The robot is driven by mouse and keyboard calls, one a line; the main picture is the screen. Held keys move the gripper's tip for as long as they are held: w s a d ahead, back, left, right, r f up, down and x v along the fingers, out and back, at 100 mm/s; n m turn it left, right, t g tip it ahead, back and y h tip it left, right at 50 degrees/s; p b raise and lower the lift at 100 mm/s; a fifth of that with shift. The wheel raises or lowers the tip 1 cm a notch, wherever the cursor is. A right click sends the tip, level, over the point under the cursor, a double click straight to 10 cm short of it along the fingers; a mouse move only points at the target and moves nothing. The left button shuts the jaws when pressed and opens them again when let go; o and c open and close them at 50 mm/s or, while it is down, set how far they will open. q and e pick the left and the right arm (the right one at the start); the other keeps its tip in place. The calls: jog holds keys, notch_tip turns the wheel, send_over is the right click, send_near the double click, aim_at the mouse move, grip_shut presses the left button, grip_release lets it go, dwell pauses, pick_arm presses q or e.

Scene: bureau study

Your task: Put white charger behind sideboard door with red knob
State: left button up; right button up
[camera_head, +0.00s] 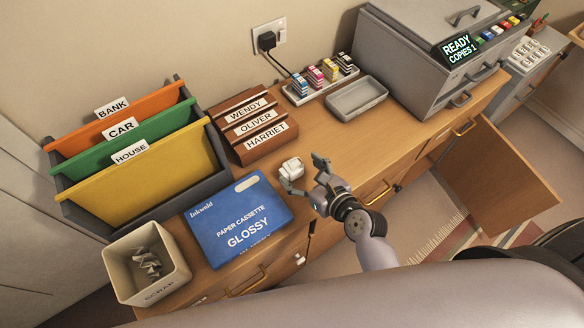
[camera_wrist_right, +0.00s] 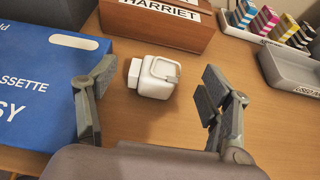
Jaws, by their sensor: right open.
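The white charger (camera_head: 291,168) lies on the wooden sideboard top (camera_head: 345,135), right of the blue paper cassette box. In the right wrist view, the charger (camera_wrist_right: 158,78) lies between my spread fingers, a little beyond them. My right gripper (camera_head: 304,174) is open and empty, beside the charger at the sideboard's front side. A sideboard door (camera_head: 497,178) stands swung open at the right, below the printer; no red knob shows on it. A pale knob (camera_head: 298,258) shows on the front at the left. My left gripper is not in view.
The blue box (camera_head: 238,222) and scrap bin (camera_head: 147,265) stand at the left. The name-labelled wooden organizer (camera_head: 252,125), ink rack (camera_head: 320,80) and grey tray (camera_head: 357,97) stand behind the charger. The printer (camera_head: 430,50) is at the right. Bare top lies right of my gripper.

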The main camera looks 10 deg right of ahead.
aim_at(292, 168)
jog(key=w+f, duration=0.1)
jog(key=w+a+f, duration=0.2)
jog(key=w, duration=0.1)
jog(key=shift+f, duration=0.1)
jog(key=shift+s, duration=0.1)
jog(key=shift+c, duration=0.5)
jog(key=c, duration=1.3)
